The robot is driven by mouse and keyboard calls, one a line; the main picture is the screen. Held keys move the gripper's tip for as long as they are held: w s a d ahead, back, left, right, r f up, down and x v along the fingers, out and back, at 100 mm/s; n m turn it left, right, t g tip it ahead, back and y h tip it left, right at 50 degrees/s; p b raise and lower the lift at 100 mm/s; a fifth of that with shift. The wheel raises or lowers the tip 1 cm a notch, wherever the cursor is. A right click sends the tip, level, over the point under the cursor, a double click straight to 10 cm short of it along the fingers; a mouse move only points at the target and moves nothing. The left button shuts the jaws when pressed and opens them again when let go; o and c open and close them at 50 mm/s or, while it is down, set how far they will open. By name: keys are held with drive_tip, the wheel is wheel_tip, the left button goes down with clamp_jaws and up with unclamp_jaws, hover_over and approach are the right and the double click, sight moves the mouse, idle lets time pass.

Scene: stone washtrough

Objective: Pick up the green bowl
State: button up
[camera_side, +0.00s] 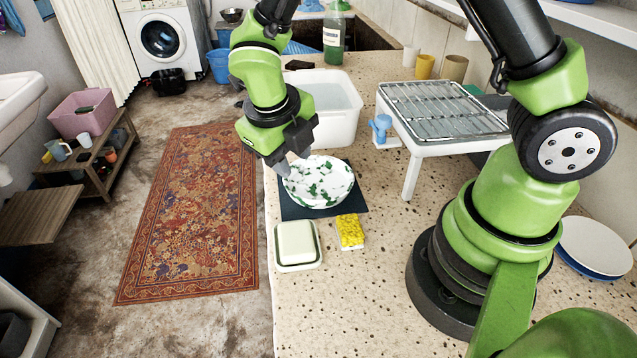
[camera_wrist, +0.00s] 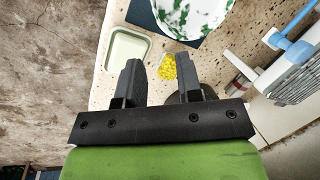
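The green bowl (camera_side: 322,183) shows as a white bowl with green patches, possibly suds over green. It sits on a dark mat (camera_side: 350,208) on the speckled counter. In the wrist view the bowl (camera_wrist: 195,14) is cut off at the top edge, beyond the fingertips. My gripper (camera_side: 290,162) is at the bowl's back left rim in the side view, pointing down. One fingertip overlaps the rim there; I cannot tell whether it touches. In the wrist view the fingers of my gripper (camera_wrist: 151,62) are apart with nothing between them.
A yellow sponge (camera_side: 350,232) and a pale soap dish (camera_side: 297,245) lie in front of the mat. A white basin of water (camera_side: 347,125) stands behind the bowl. The counter's left edge is close.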

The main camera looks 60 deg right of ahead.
drive_tip(key=n, duration=0.2)
hover_over(301, 197)
drive_tip(key=a, duration=0.2)
drive_tip(key=f, duration=0.5)
drive_tip(key=shift+s+f, duration=0.25)
drive_tip(key=shift+f, duration=0.05)
drive_tip(key=x, duration=0.5)
drive_tip(key=shift+w+d+f, duration=0.2)
drive_tip(key=shift+f, duration=0.15)
clamp_jaws()
